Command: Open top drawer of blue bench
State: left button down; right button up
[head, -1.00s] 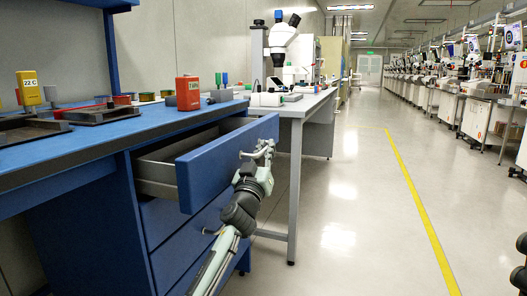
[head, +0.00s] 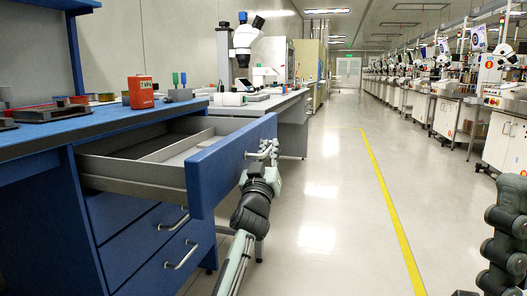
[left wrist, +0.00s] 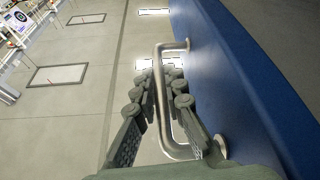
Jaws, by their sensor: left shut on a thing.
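The blue bench (head: 60,190) stands at the left of the head view. Its top drawer (head: 230,160) is pulled well out, and its grey inside with a divider shows empty. My left gripper (head: 266,158) is at the drawer front, shut on the metal handle. In the left wrist view the handle (left wrist: 160,95) runs between the fingers of the left gripper (left wrist: 158,100), beside the blue drawer front (left wrist: 225,80). My right gripper is not visible; part of my right arm shows at the right edge of the head view.
Two lower drawers with handles (head: 180,252) are closed. A red container (head: 141,92) stands on the bench top. A white table with a microscope (head: 243,40) stands behind. The floor right of the drawer, with a yellow line (head: 385,190), is clear.

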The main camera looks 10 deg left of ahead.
pick_arm(q)
jog(key=shift+d+f, duration=0.1)
jog(key=shift+d, duration=0.15)
jog(key=c, duration=1.6)
grip_release()
jog(key=shift+s, duration=0.2)
jog(key=shift+s+d+f, duration=0.1)
jog(key=shift+s+d, duration=0.05)
jog(key=shift+s, duration=3.1)
jog(key=shift+s+d+f, duration=0.1)
jog(key=shift+s+d, duration=0.05)
jog(key=shift+s, duration=3.05)
